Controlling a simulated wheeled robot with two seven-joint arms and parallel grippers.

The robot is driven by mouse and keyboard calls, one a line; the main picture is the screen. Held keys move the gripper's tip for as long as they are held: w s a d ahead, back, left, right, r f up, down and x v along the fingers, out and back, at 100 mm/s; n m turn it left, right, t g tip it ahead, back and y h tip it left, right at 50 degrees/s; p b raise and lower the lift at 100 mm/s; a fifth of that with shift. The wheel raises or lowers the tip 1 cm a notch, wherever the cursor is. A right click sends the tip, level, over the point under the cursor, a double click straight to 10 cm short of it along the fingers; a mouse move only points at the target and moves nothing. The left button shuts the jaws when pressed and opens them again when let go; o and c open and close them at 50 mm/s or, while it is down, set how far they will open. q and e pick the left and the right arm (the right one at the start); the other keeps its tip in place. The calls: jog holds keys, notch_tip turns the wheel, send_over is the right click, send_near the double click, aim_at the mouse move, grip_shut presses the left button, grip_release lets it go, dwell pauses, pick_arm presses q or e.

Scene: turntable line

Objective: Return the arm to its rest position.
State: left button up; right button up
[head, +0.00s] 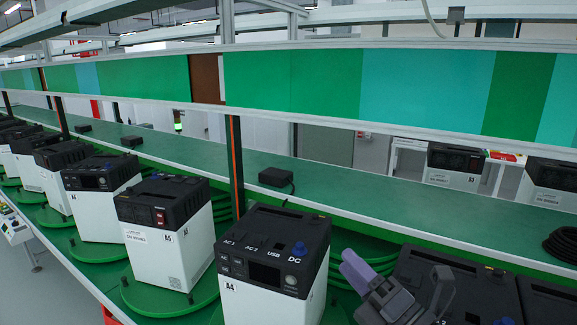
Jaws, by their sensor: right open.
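My right gripper (397,272) shows at the bottom, right of centre. Its two fingers, one purple-grey and one dark grey, stand apart, and nothing shows between them. It is in front of a black-topped unit (425,262) and hides part of it. To its left stands a white unit with a black top (272,240), marked AC1, AC2, USB and DC, with a blue knob. The gripper appears apart from this unit. My left gripper is not in view.
Several similar units stand on green turntables (172,301) in a row running to the far left. Behind them a long green shelf (225,165) carries small black boxes (276,177) and a black cable coil (563,245). A dark post (236,165) rises behind the row.

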jog(key=s+d+f+m+g+h, duration=0.2)
jog(key=s+d+f+m+h, duration=0.2)
jog(key=f+m+h, duration=0.55)
jog(key=s+d+f+m+g+h, duration=0.25)
jog(key=f+m+h, duration=0.3)
jog(key=m, duration=0.75)
jog(key=s+a+f+m+g+y, duration=0.1)
jog(key=s+f+m+g, duration=0.1)
jog(key=s+f+g, duration=0.45)
jog(key=s+f+m+g+y, duration=0.1)
jog(key=s+f+m+g, duration=0.2)
jog(key=s, duration=0.7)
notch_tip(320, 180, down, 26)
jog(key=s+g+b, duration=0.1)
jog(key=b, duration=0.9)
jog(key=s+d+f+b, duration=0.1)
jog(key=s+f+b, duration=0.4)
jog(key=f, duration=0.6)
jog(key=s+d+f+g+b, duration=0.1)
jog(key=s+f+b, duration=0.3)
jog(key=s+f, duration=0.6)
jog(key=shift+d+f+n+g+h+b, duration=0.3)
jog(key=shift+d+f+n+b, duration=0.15)
jog(key=shift+d+f, duration=0.25)
jog(key=shift+f, duration=0.1)
